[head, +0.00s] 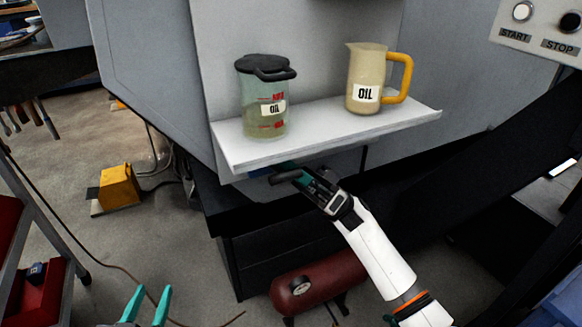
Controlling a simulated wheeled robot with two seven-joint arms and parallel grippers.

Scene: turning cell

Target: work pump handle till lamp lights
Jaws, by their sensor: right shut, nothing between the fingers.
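My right gripper (296,177) reaches up from the lower right to just under the front edge of the white shelf. It is shut with nothing between its fingers. A short dark bar (284,178), possibly the pump handle, shows right at its fingertips; I cannot tell whether they touch. A bit of blue (260,172) shows behind it, mostly hidden by the shelf. I cannot make out a lamp. My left gripper (151,292) is at the bottom left edge, its two teal fingers apart and empty, over the floor.
The white shelf (355,129) holds an oil jar (253,92) with a dark lid and an oil jug (358,68) with a yellow handle. A red tank (335,275) lies below. A yellow pedal box (119,187) is on the floor. A START/STOP panel (540,27) is top right.

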